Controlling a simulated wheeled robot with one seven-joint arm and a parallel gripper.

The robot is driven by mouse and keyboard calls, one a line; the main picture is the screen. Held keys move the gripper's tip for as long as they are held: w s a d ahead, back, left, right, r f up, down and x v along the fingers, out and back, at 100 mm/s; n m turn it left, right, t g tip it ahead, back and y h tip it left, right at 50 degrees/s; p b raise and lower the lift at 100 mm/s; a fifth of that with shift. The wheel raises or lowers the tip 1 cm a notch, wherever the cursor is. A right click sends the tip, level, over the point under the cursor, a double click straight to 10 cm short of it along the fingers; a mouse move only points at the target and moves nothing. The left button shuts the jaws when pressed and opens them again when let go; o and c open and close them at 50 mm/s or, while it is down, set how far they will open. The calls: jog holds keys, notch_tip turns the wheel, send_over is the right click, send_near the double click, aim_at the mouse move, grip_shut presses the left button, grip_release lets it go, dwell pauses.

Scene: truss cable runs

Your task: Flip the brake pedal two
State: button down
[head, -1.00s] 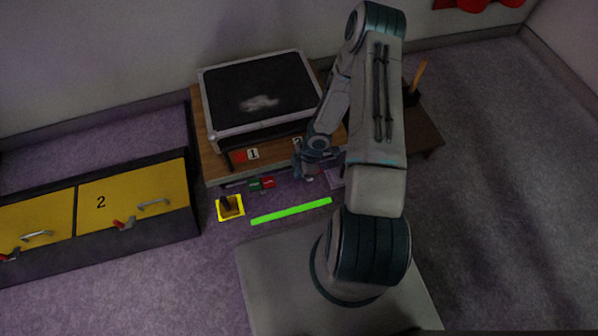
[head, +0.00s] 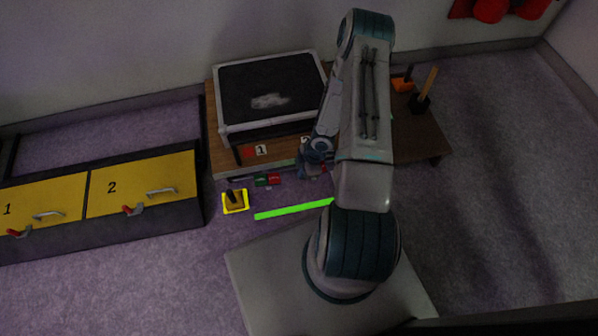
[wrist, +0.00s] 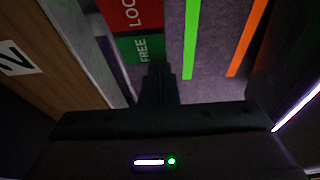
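My gripper (head: 312,172) is low at the front edge of the wooden table, below the label 2; the arm partly covers it. In the wrist view its dark fingers (wrist: 157,85) appear together, with nothing seen between them. Just beyond them are a red LOCK plate (wrist: 120,14) and a green FREE plate (wrist: 142,47). The label 2 (wrist: 16,58) is on the wood at the left. Brake pedal two cannot be made out separately from the dark fingers. Another red-and-green plate (head: 267,180) sits under the label 1 (head: 261,150).
A black case with pale edges (head: 223,110) stands on the table (head: 217,152). A yellow-framed floor pedal (head: 235,201) and a green strip (head: 290,210) lie in front. Yellow drawers (head: 140,180) with red latches are at left. The floor at right is clear.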

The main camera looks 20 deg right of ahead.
jog(key=shift+s+a+f, duration=0.1)
jog(key=shift+a+f, duration=0.05)
jog(key=shift+f, duration=0.25)
notch_tip(320, 180, up, 15)
jog(key=p, duration=1)
jog(key=shift+f, duration=0.15)
jog(key=shift+a, duration=0.1)
